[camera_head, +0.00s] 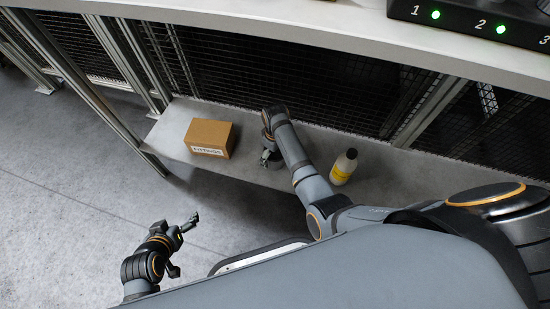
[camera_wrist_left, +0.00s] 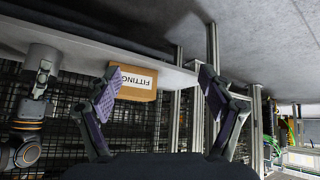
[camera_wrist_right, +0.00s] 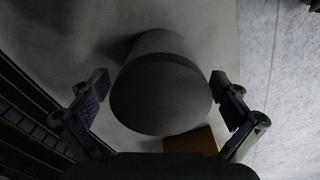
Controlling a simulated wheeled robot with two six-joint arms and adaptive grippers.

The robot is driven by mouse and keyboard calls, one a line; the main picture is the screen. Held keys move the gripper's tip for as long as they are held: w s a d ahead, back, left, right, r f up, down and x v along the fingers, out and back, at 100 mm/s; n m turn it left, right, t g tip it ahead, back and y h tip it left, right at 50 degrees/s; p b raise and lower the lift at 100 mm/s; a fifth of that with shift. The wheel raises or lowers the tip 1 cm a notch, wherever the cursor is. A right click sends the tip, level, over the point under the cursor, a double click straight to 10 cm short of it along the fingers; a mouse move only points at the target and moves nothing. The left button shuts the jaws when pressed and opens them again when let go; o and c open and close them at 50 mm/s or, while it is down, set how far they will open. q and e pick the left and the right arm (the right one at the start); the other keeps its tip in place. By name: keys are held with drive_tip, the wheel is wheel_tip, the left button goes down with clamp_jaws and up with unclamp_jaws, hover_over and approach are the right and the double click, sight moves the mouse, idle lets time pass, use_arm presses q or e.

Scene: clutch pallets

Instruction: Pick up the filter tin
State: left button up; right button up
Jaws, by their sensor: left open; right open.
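The filter tin appears to be the plain dark grey cylinder (camera_wrist_right: 160,95) in the right wrist view. It stands on the shelf between the two fingers of my right gripper (camera_wrist_right: 160,88). The fingers are open, with a gap visible on each side of it. In the head view my right gripper (camera_head: 268,157) is low over the shelf, and I cannot make out the tin there. My left gripper (camera_head: 184,243) is open and empty above the floor, in front of the shelf.
A cardboard box (camera_head: 208,138) labelled fittings stands left of my right gripper on the shelf (camera_head: 175,125). A bottle with a yellow label (camera_head: 343,167) stands to the right. Wire mesh (camera_head: 320,85) closes the back. A white counter (camera_head: 300,22) runs above.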

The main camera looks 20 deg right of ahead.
drive_tip(key=shift+f+b, duration=0.35)
drive_tip(key=shift+f, duration=0.4)
drive_tip(key=c, duration=1.4)
use_arm(q)
drive_tip(key=w+r+t, duration=0.4)
drive_tip(key=w+r, duration=0.2)
drive_tip(key=r, duration=0.1)
drive_tip(key=shift+w+a, duration=0.3)
drive_tip(key=shift+w, duration=0.05)
drive_tip(key=shift+s+f, duration=0.1)
